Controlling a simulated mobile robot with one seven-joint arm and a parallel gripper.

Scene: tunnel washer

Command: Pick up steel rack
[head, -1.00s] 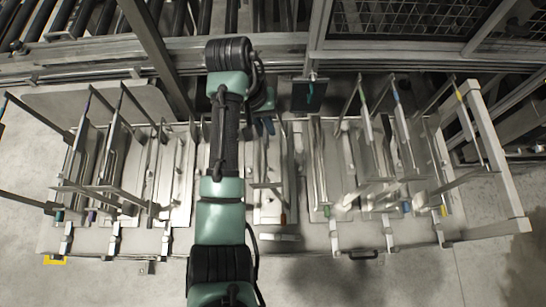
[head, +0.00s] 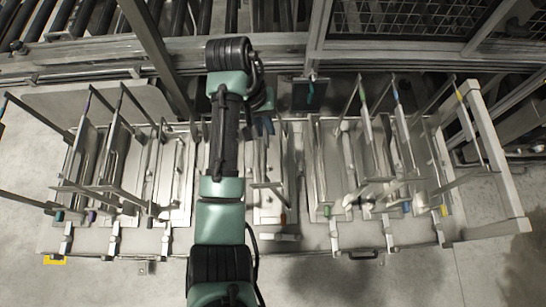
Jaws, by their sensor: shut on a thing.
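My gripper (head: 264,127) is at the upper middle of the head view, just right of my arm, with its dark fingers pointing down. It is shut on the upper end of a thin steel rack (head: 268,185), which has a crossbar and an orange-red tip at its near end. My wrist hides part of the grip. The rack is over a bright steel plate in the middle of the long bench (head: 300,240). I cannot tell whether it is clear of the plate.
Similar steel racks with coloured tips stand at the left (head: 107,150) and right (head: 372,130). A thick steel frame (head: 490,150) bounds the bench's right end. Rollers (head: 95,18) and a mesh guard (head: 410,20) lie behind. The floor in front is clear.

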